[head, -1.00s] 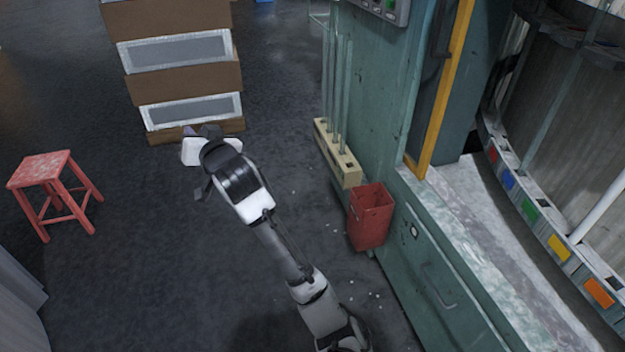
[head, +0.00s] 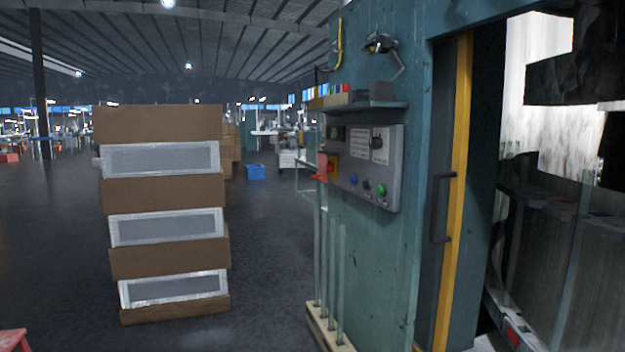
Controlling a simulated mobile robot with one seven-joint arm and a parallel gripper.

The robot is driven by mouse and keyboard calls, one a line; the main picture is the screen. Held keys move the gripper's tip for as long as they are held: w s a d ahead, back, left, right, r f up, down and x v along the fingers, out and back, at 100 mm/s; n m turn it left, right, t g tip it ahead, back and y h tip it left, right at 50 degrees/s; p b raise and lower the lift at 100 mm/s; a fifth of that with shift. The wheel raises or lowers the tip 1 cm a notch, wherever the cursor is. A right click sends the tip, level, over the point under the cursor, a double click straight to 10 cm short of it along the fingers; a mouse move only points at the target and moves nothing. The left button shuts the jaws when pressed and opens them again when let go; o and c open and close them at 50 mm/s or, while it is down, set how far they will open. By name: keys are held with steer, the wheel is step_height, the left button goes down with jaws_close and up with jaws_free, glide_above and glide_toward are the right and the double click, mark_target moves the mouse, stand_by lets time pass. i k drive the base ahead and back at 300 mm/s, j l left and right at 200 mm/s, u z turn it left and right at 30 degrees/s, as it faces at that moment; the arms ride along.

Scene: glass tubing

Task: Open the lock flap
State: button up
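In the head view a grey control panel (head: 372,168) is mounted on the green machine cabinet (head: 370,260). A red part (head: 322,167) sticks out from the panel's left end, in front of a yellow plate (head: 333,170). It may be a switch handle with the lock flap, but the flap is too small to tell apart, and I cannot see whether it is open or shut. The panel face has blue and green buttons, a dark knob and white labels. My gripper and arm are out of this view.
Stacked brown and grey crates (head: 165,190) stand at left. Glass tubes (head: 330,270) stand upright in a pale rack (head: 328,330) below the panel. A yellow-edged door (head: 455,200) with a dark handle is right of the panel. Floor between crates and cabinet is clear.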

mark_target(323, 159)
steer(key=i+j+z, duration=0.1)
steer(key=i+j, duration=0.4)
steer(key=i, duration=0.15)
steer(key=i+j+z, duration=0.15)
steer(key=i+j, duration=0.4)
steer(key=i+j+z, duration=0.1)
steer(key=i+j, duration=0.55)
steer(key=i+j+z, duration=0.1)
steer(key=i+j, duration=0.5)
steer(key=i+j+z, duration=0.15)
steer(key=i+j, duration=0.4)
steer(key=j, duration=0.2)
